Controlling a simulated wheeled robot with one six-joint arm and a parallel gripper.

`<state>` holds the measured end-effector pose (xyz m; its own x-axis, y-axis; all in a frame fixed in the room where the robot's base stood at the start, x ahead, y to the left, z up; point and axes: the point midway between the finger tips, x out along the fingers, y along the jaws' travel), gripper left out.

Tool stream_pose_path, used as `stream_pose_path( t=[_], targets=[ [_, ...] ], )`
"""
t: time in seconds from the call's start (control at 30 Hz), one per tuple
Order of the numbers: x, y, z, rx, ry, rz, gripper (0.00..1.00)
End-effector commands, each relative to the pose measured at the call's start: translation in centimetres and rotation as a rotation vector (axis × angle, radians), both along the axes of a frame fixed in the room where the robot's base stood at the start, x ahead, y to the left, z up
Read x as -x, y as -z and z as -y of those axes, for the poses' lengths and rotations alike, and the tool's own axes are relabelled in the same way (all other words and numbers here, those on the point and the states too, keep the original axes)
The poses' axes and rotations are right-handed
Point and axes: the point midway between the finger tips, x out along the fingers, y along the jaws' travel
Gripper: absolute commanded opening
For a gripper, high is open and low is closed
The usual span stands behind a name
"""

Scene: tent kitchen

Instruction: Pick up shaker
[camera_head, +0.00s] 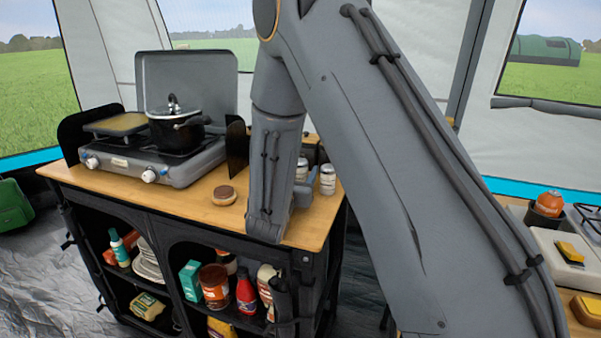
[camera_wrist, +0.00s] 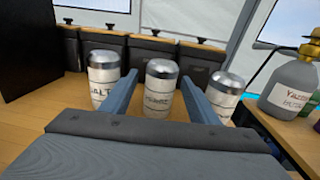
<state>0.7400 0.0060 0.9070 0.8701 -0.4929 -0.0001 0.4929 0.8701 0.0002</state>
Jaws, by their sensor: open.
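Three white shakers with silver domed lids stand upright in a row on the wooden counter (camera_head: 205,195). In the wrist view, the left shaker (camera_wrist: 103,82) has a label that seems to read "SALT". The middle shaker (camera_wrist: 160,88) stands between the two fingers of my open gripper (camera_wrist: 160,76), with no clear contact. The right shaker (camera_wrist: 224,97) is outside the right finger, partly hidden by it. In the head view, two shakers show beside my gripper, one at the right (camera_head: 327,180) and one partly hidden (camera_head: 301,170); my arm covers the rest.
Dark lidded canisters (camera_wrist: 144,55) stand close behind the shakers. A grey bottle (camera_wrist: 292,85) is at the right in the wrist view. A stove (camera_head: 150,160) with a black pot (camera_head: 176,130) is on the counter's left. A small round brown item (camera_head: 224,195) lies near the front edge.

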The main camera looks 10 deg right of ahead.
Motion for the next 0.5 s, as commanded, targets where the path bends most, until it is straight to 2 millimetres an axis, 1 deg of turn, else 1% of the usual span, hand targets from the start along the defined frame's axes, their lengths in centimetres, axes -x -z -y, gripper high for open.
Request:
stream_pose_path(
  t=[0.1, 0.27, 0.3, 0.37, 0.5],
  targets=[
    [-0.37, 0.0, 0.26, 0.0, 0.0, 0.0, 0.55],
    [-0.38, 0.0, 0.23, 0.0, 0.0, 0.0, 0.55],
    [-0.38, 0.0, 0.23, 0.0, 0.0, 0.0, 0.53],
    [-0.37, 0.0, 0.22, 0.0, 0.0, 0.0, 0.43],
    [-0.36, 0.0, 0.22, 0.0, 0.0, 0.0, 0.2]
  ],
)
